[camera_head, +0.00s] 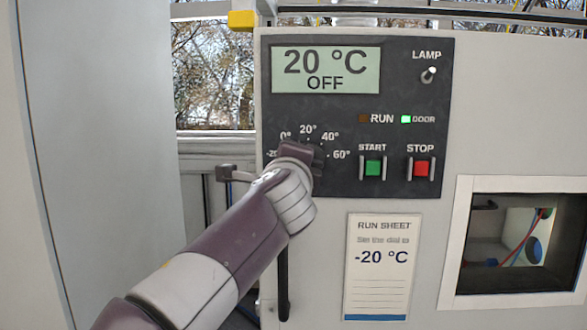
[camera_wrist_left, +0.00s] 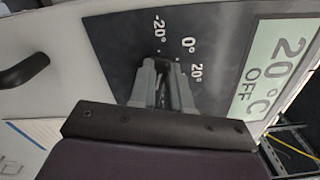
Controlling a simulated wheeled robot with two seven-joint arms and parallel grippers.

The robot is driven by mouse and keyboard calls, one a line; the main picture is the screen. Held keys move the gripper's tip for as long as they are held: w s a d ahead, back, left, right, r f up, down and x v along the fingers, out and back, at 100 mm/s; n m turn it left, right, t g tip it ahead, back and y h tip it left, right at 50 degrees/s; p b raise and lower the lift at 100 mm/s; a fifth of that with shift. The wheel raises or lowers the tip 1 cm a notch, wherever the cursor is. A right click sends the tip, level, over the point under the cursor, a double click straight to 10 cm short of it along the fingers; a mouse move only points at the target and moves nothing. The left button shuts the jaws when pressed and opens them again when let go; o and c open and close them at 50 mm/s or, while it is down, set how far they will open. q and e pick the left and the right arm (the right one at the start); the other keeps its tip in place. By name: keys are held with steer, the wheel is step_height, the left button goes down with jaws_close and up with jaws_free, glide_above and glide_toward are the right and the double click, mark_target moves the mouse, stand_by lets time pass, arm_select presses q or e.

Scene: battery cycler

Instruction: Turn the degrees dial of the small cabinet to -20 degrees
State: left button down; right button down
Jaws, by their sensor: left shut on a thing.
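The small cabinet's black control panel (camera_head: 400,60) has a display (camera_head: 325,70) reading 20 °C and OFF. The degrees dial sits below the display, ringed by marks from -20° to 60°. My left gripper (camera_head: 302,153) is at the dial and shut on it, covering most of the knob, so its pointer cannot be read. In the left wrist view the fingers (camera_wrist_left: 166,82) reach the panel beside the -20°, 0° and 20° marks, and the display (camera_wrist_left: 273,80) also reads 20 °C OFF. My right gripper is not in view.
Right of the dial are the green START button (camera_head: 373,167), the red STOP button (camera_head: 421,168) and the LAMP switch (camera_head: 429,75). The run sheet (camera_head: 381,285) below shows -20 °C. A dark door handle (camera_head: 283,275) stands below my wrist. The DOOR light (camera_head: 406,119) is green.

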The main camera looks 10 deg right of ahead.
arm_select(q)
steer(key=shift+f+n+b, duration=0.1)
steer(key=shift+n+b, duration=0.2)
steer(key=shift+n, duration=0.2)
stand_by(0.3)
steer(key=c, duration=1.1)
jaws_free()
steer(key=shift+w, duration=0.15)
steer(key=b+v, duration=0.6)
steer(key=v, duration=0.6)
steer(key=shift+s, duration=0.35)
